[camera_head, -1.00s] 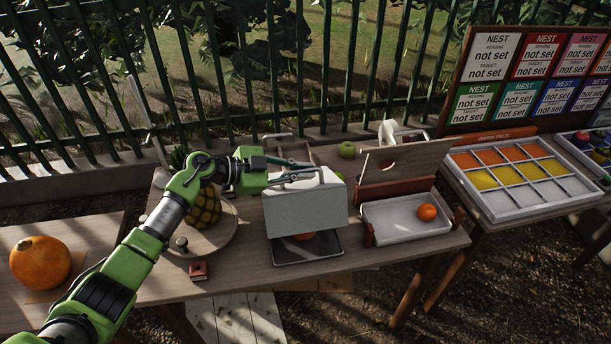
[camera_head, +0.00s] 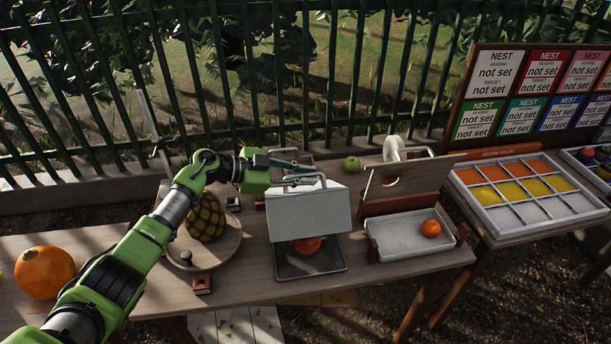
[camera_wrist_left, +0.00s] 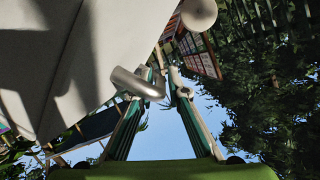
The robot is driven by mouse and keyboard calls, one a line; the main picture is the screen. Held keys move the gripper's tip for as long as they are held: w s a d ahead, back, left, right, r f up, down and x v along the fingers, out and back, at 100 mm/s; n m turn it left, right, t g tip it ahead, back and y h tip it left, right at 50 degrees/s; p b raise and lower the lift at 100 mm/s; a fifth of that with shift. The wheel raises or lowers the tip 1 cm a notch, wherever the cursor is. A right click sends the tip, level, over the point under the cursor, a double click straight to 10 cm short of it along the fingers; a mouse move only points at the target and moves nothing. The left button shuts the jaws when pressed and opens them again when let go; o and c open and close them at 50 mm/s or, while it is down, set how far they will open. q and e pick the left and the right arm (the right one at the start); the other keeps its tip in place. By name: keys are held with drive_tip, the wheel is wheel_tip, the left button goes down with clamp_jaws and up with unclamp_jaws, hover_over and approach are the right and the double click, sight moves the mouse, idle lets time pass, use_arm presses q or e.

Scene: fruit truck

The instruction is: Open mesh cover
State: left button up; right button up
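The mesh cover (camera_head: 312,215) is a pale grey box-like lid with a metal loop handle (camera_head: 306,179) on top. It is tilted up at its front over a dark-rimmed tray (camera_head: 292,270), and a red-orange fruit (camera_head: 307,246) shows under it. My left gripper (camera_head: 314,172) reaches in from the left at the handle. In the left wrist view the pale cover (camera_wrist_left: 75,60) fills the upper left, and the handle (camera_wrist_left: 135,83) runs in between the nearly closed fingertips of the gripper (camera_wrist_left: 164,82). My right gripper is not in view.
Left of the cover, a pineapple (camera_head: 206,220) stands on a round board (camera_head: 225,247). A white tray (camera_head: 393,246) with an orange (camera_head: 431,228) and an upright wooden panel (camera_head: 412,178) are on the right. A green apple (camera_head: 352,164) lies behind. A fence (camera_head: 333,70) closes the back.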

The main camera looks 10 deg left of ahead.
sight(279, 193)
use_arm(q)
drive_tip(key=v, duration=0.7)
drive_tip(key=shift+s+a+r, duration=0.1)
drive_tip(key=shift+a, duration=0.15)
drive_tip(key=shift+c, duration=0.3)
